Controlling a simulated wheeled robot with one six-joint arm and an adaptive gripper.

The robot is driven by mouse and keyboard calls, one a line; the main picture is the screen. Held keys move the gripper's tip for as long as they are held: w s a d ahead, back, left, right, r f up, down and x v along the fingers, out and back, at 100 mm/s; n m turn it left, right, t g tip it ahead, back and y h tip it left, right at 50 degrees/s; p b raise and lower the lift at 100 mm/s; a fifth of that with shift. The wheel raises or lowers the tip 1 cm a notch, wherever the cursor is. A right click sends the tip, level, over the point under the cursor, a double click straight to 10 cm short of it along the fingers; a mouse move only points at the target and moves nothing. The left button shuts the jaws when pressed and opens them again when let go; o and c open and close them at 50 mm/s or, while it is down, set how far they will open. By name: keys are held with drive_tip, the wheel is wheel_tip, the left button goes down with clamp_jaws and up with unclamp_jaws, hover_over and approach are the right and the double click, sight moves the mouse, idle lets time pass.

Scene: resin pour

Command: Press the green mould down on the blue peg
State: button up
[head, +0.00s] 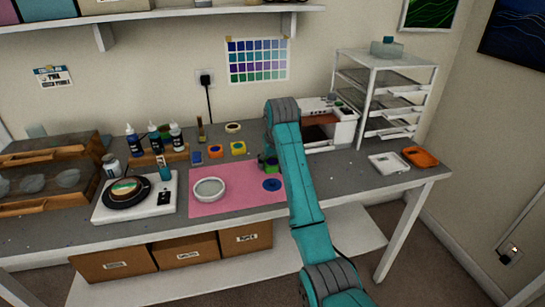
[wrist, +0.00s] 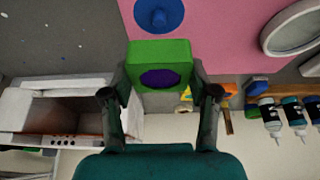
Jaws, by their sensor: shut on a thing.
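The green mould (head: 271,164) has a round purple centre and is held between the two fingers of my gripper (wrist: 160,74). In the wrist view the mould (wrist: 160,49) fills the gap between the fingertips. The blue peg (head: 272,185) stands on a round blue base at the right end of the pink mat. It also shows in the wrist view (wrist: 158,16), just above the mould in the picture and apart from it. In the head view the mould is behind the peg. My arm partly hides the gripper there.
The pink mat (head: 235,202) also bears a round white dish (head: 209,189). Small orange and yellow moulds (head: 238,149) lie behind the mat. A white box-shaped machine (head: 342,128) and a shelf rack (head: 384,85) stand at right. A turntable on a white scale (head: 135,201) is at left.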

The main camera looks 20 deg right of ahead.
sight(273, 181)
drive_tip(key=shift+f, duration=2.95)
drive_tip(key=shift+f, duration=0.75)
idle(0.5)
drive_tip(key=o, duration=1.4)
drive_tip(key=shift+c, duration=0.2)
drive_tip(key=shift+r, duration=0.1)
drive_tip(key=shift+r, duration=3.95)
